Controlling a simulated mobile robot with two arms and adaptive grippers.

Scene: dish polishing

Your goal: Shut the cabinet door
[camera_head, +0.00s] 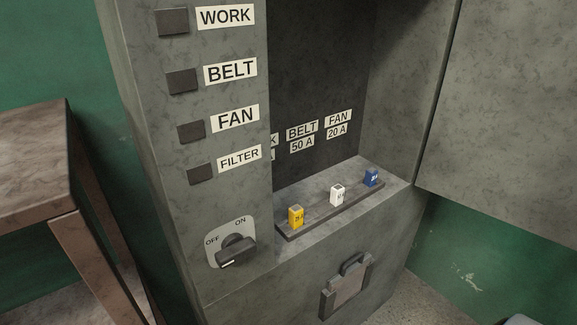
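The grey cabinet (335,240) stands in the middle of the head view with its compartment open. The cabinet door (510,110) is a grey panel swung wide open to the right, its hinge side along the cabinet's right edge. Part of the door runs out of the picture at the top and right. Inside the compartment, a yellow fuse (296,216), a white fuse (337,195) and a blue fuse (371,177) stand upright on a dark strip (318,219). Neither gripper is clearly in view.
A rotary switch (236,250) marked OFF and ON is on the front left panel, below several dark squares with labels. A latch-like fitting (347,286) is on the lower front. A brown table (40,160) stands close at left.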

